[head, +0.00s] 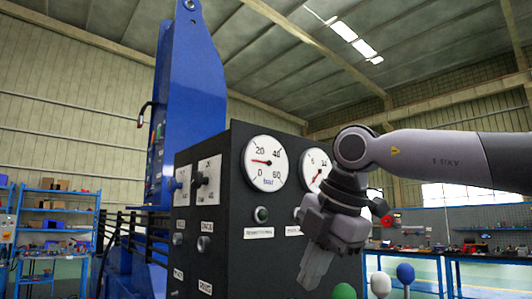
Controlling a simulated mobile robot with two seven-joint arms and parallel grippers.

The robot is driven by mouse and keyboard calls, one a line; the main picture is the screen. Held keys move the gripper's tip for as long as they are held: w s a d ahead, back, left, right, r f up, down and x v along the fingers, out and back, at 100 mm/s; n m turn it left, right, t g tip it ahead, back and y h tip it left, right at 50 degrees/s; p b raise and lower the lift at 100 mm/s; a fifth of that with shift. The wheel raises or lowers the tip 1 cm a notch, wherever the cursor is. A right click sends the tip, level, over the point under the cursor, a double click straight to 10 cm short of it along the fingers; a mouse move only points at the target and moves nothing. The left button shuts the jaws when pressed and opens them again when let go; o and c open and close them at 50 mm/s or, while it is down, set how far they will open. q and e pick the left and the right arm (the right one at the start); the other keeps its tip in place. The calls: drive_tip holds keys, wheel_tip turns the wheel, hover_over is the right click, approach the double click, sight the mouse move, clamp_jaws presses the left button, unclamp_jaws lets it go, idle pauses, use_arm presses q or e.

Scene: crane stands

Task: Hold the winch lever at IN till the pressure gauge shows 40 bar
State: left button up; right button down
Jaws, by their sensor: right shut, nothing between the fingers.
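The left round gauge (265,163) on the dark panel is marked 0 to 60. Its red needle points left, between 0 and 20, at roughly 10. A second round gauge (316,169) to its right is partly covered by my right arm. Levers with a green knob (344,291), a white knob (380,284) and a blue knob (405,272) stand at the bottom right; which is the winch lever I cannot tell. My right gripper (314,271) is shut and empty, pointing down in front of the panel, up and left of the green knob. My left gripper is out of view.
The dark control box (235,260) carries small knobs and labels too small to read. A blue crane column (188,100) stands behind it. Blue shelves (55,225) are at far left, and a workbench (475,252) with tools is at right.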

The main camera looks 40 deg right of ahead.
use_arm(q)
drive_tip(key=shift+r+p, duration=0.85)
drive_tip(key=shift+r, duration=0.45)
use_arm(e)
wheel_tip(320, 180, up, 7)
drive_tip(key=shift+f, duration=0.1)
